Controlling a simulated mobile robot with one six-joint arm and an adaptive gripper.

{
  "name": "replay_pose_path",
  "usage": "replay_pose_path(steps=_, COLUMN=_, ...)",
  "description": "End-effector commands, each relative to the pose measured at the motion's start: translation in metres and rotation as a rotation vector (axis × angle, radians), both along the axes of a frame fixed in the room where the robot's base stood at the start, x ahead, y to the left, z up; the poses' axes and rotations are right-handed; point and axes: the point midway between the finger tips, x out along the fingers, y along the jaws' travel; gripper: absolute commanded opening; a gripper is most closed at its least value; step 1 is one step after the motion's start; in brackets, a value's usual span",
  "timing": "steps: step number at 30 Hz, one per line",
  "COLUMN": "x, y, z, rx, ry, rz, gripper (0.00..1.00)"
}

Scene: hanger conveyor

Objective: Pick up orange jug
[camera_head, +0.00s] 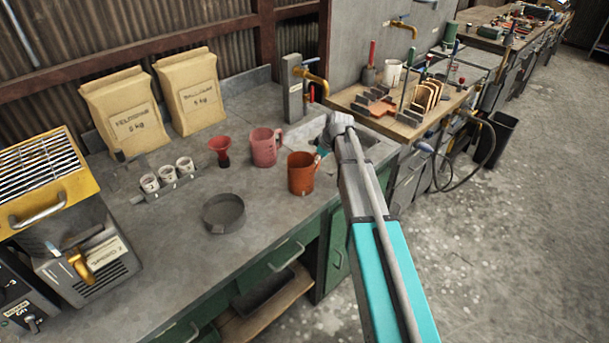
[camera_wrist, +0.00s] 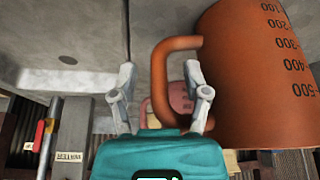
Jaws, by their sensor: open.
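The orange jug (camera_head: 301,172) stands upright on the grey counter, near its front right edge in the head view. In the wrist view the orange jug (camera_wrist: 245,75) fills the upper right, with dark volume marks on its side. Its curved handle (camera_wrist: 160,85) shows between the two fingers of my gripper (camera_wrist: 160,70). The fingers are open and apart, one on each side of the handle; I cannot tell whether either touches it. In the head view my arm partly hides the gripper, which is at the jug's right side.
A pink jug (camera_head: 266,147) and a red funnel (camera_head: 220,150) stand behind and left of the orange jug. A round grey dish (camera_head: 224,213) lies to the left. A sink (camera_head: 372,142) is behind my arm, and a tap post (camera_head: 293,90) stands at the back.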

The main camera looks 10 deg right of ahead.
Motion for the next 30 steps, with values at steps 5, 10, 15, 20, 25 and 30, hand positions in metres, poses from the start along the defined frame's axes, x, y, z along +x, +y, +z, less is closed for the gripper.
replay_pose_path(steps=5, x=-0.0001, y=-0.0001, z=0.0003, rx=0.0, ry=0.0, rz=0.0, gripper=0.61)
replay_pose_path(steps=10, x=-0.0001, y=-0.0001, z=0.0003, rx=0.0, ry=0.0, rz=0.0, gripper=0.61)
replay_pose_path(steps=15, x=-0.0001, y=-0.0001, z=0.0003, rx=0.0, ry=0.0, rz=0.0, gripper=0.41)
replay_pose_path(steps=20, x=-0.0001, y=-0.0001, z=0.0003, rx=0.0, ry=0.0, rz=0.0, gripper=0.11)
replay_pose_path(steps=25, x=-0.0002, y=-0.0001, z=0.0002, rx=0.0, ry=0.0, rz=0.0, gripper=0.0)
replay_pose_path(steps=30, x=-0.0002, y=0.0001, z=0.0004, rx=0.001, ry=0.001, rz=0.0, gripper=0.0)
